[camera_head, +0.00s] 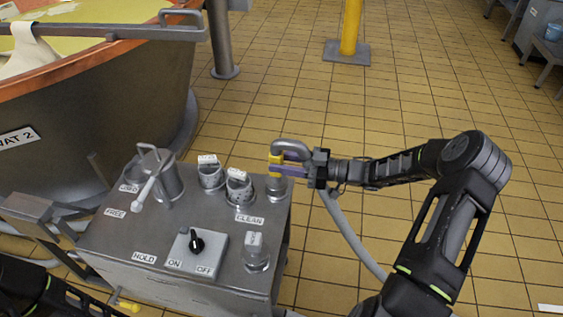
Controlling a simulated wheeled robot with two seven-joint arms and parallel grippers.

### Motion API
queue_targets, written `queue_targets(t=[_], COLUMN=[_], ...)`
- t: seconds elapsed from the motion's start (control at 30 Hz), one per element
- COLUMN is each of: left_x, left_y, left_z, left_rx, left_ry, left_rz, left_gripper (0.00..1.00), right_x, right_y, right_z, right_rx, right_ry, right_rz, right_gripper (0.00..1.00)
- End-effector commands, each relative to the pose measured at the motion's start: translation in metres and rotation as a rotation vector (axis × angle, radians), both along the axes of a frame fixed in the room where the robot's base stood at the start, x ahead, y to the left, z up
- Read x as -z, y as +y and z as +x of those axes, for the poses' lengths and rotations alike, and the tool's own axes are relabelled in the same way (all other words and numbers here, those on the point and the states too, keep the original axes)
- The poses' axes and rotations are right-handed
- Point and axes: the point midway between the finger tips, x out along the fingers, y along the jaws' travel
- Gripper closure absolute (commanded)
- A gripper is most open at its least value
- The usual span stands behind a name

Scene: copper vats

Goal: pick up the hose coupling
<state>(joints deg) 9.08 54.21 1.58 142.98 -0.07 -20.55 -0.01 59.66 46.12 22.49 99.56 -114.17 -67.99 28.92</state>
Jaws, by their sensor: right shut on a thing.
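The hose coupling (291,145) is a grey curved metal piece at the far right corner of the steel cabinet top. A grey hose (347,228) hangs from behind my right gripper and curves down toward the lower right. My right gripper (283,167), with yellow and purple fingers, comes in from the right and is shut on the coupling. The fingers hide part of it. A short cylindrical fitting (277,188) stands just below the fingers; I cannot tell whether the coupling touches it.
A copper-rimmed vat (90,105) stands behind left. A yellow post (350,28) stands at the back. Tiled floor is open right.

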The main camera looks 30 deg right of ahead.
Motion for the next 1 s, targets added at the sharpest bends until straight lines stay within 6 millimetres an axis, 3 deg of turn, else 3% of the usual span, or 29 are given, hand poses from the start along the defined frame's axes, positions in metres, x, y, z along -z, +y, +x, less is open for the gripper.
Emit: queue_targets(t=[0.13, 0.63, 0.77, 1.0], left_x=[0.0, -0.002, -0.005, -0.016], left_y=[0.0, 0.0, 0.0, 0.0], left_z=[0.0, 0.0, 0.0, 0.0], left_rx=[0.0, 0.0, 0.0, 0.001], left_ry=[0.0, 0.0, 0.0, 0.0], left_rz=[0.0, 0.0, 0.0, 0.0], left_gripper=[0.64, 0.64, 0.64, 0.64], right_x=[0.0, -0.007, -0.021, -0.065], right_y=[0.0, 0.0, 0.001, 0.001], right_z=[0.0, 0.001, 0.0, 0.001], right_rx=[0.001, -0.001, -0.003, -0.002], right_ry=[0.0, -0.003, -0.004, -0.005], right_rz=[0.0, 0.001, -0.001, -0.003], right_gripper=[1.0, 1.0, 1.0, 1.0])
